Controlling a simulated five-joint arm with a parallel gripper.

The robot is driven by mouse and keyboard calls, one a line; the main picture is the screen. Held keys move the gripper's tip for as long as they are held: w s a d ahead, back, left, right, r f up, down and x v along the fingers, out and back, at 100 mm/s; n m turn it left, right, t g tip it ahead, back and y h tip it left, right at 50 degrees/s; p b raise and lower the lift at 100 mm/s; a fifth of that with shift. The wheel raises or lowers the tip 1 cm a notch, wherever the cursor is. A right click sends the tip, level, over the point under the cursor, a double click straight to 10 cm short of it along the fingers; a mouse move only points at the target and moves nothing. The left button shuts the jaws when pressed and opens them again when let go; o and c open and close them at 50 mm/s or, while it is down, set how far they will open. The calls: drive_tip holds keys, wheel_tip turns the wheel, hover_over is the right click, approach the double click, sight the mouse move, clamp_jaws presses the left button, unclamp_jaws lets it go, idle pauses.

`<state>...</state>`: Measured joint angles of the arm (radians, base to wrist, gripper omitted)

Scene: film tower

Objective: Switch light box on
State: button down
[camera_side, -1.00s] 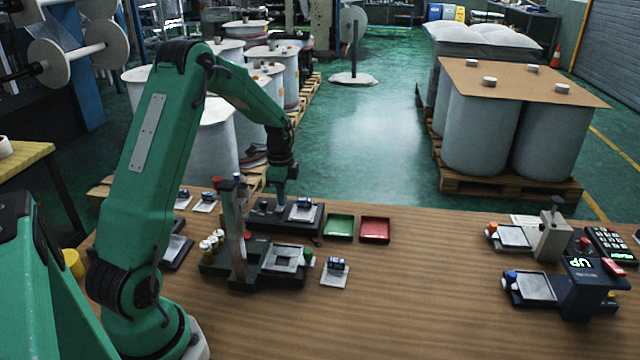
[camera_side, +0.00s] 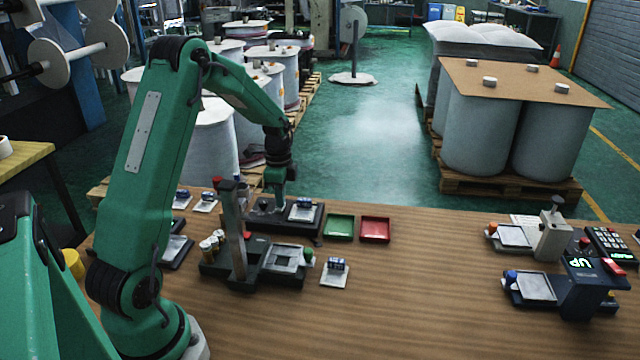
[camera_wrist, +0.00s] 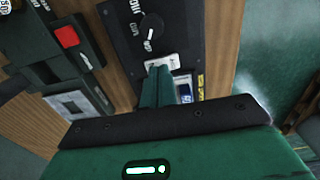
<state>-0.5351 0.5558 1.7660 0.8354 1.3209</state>
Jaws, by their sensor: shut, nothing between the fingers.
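The light box (camera_side: 300,229) is a black, low box behind the film tower in the side view. In the wrist view its dark panel (camera_wrist: 186,38) carries a round black knob (camera_wrist: 151,27) with white lettering around it. My gripper (camera_side: 278,206) is low over the left part of the box, pointing down. In the wrist view its fingers (camera_wrist: 157,72) are together and empty, just short of the knob, with a gap to it. A white plate with a blue-and-white piece (camera_side: 303,204) lies on the box, right of my gripper. Whether the fingers touch the box is unclear.
The film tower (camera_side: 235,235) with its upright post stands in front of the box. A green tray (camera_side: 340,226) and a red tray (camera_side: 375,230) lie to the right. Stations (camera_side: 580,290) stand far right. The middle of the table is clear.

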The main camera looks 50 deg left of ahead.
wheel_tip(320, 180, up, 14)
drive_tip(key=w+a, duration=0.1)
drive_tip(key=shift+w+a+f, duration=0.15)
drive_tip(key=shift+a, duration=0.05)
idle(0.3)
idle(0.4)
